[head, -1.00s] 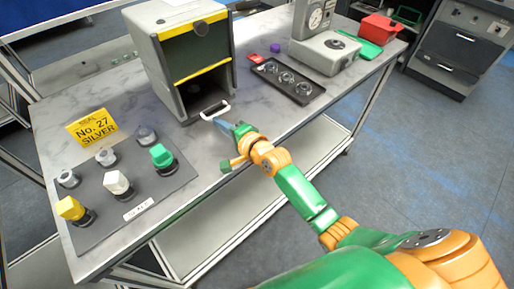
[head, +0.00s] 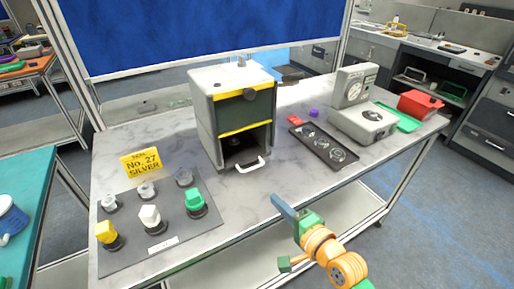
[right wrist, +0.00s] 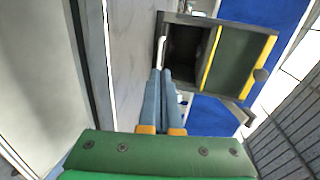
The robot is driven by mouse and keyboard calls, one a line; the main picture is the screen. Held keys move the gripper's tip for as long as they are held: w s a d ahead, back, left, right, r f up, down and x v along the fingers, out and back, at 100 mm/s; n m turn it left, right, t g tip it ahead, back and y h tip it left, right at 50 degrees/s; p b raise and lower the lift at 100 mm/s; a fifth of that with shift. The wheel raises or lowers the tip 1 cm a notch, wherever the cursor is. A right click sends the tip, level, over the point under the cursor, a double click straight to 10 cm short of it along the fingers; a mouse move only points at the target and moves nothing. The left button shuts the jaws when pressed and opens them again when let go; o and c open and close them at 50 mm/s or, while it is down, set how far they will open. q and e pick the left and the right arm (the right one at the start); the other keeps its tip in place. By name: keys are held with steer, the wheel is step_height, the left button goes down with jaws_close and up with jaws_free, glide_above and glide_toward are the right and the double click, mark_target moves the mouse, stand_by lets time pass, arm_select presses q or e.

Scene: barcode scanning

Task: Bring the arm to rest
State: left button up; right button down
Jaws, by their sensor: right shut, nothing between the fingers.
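My right gripper (head: 280,205) is at the front edge of the grey table (head: 240,205), pointing toward the back. In the right wrist view its two blue fingers (right wrist: 161,100) are together with nothing between them. In front of it stands a grey box (head: 203,110) with a dark green front panel, yellow strips and a white handle (head: 251,165). The box opening also shows in the right wrist view (right wrist: 215,12). The fingers appear apart from the handle in the head view. My left gripper is not in view.
At the left, a dark mat (head: 126,232) holds several knobbed pieces beside a yellow "No. 27 SILVER" sign (head: 141,163). At the right are a black tray (head: 345,165), a dial scale (head: 362,124), a green mat (head: 407,123) and a red bin (head: 420,103). Floor is free at the right.

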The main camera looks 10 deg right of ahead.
steer(key=s+d+f+n+g+h, duration=0.25)
steer(key=s+f+n+g, duration=0.45)
steer(key=s, duration=0.4)
steer(key=s+d+f+n+g+h, duration=0.2)
steer(key=s+f+n+g+h, duration=0.15)
steer(key=s+f+n, duration=0.4)
steer(key=s+f+n+g, duration=0.1)
steer(key=s+f, duration=0.2)
steer(key=f, duration=0.5)
steer(key=s+f+g, duration=0.1)
steer(key=s+f, duration=0.1)
steer(key=f, duration=0.5)
steer(key=s+d+f+g, duration=0.1)
steer(key=s+d+f, duration=0.1)
steer(key=s+f, duration=0.8)
steer(key=shift+s+d+f, duration=0.2)
steer(key=shift+s+d, duration=0.05)
steer(key=shift+s, duration=0.85)
steer(key=shift+n, duration=0.25)
